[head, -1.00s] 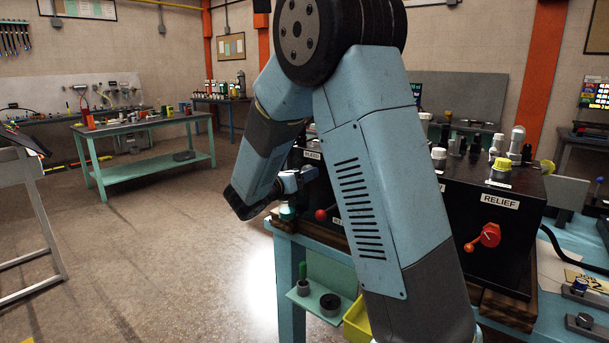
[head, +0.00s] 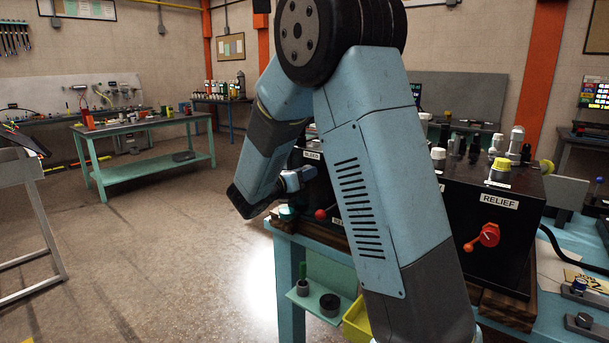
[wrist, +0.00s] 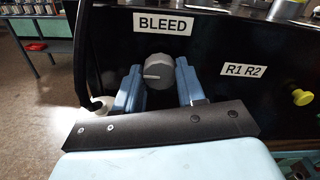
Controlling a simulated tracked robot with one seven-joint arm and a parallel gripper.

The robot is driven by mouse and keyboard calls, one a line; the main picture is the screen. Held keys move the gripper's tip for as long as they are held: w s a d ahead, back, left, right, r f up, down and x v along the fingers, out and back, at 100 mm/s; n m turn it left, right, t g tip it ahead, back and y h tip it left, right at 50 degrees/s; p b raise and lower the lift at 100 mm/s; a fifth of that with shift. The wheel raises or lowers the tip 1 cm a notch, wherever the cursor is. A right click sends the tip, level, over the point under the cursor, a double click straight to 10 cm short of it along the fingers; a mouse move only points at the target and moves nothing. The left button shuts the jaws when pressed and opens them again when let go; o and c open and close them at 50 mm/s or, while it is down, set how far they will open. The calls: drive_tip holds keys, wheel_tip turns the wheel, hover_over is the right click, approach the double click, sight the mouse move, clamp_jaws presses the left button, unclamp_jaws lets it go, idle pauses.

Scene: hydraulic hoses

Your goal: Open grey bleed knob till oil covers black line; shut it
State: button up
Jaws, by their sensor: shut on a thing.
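The grey bleed knob (wrist: 159,72) is on the front of a black panel in the wrist view, under a white BLEED label (wrist: 164,23). It carries a pale pointer mark that points to the left. My gripper (wrist: 159,80) has one blue finger on each side of the knob and is shut on it. In the head view my gripper (head: 299,179) reaches the panel below the BLEED label (head: 312,155), and my arm covers much of the panel. The oil and the black line cannot be made out in either view.
A white rounded part (wrist: 103,105) lies just left of my fingers. In the head view a red lever (head: 488,236) sits under the RELIEF label (head: 499,201).

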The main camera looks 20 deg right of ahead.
drive_tip(key=shift+a, duration=0.1)
drive_tip(key=m, duration=1.1)
drive_tip(key=shift+w+a, duration=0.1)
drive_tip(key=shift+a, duration=0.05)
idle(0.3)
drive_tip(key=shift+f+m, duration=0.1)
drive_tip(key=shift+m, duration=0.3)
drive_tip(key=o, duration=0.8)
drive_tip(key=shift+o, duration=1.2)
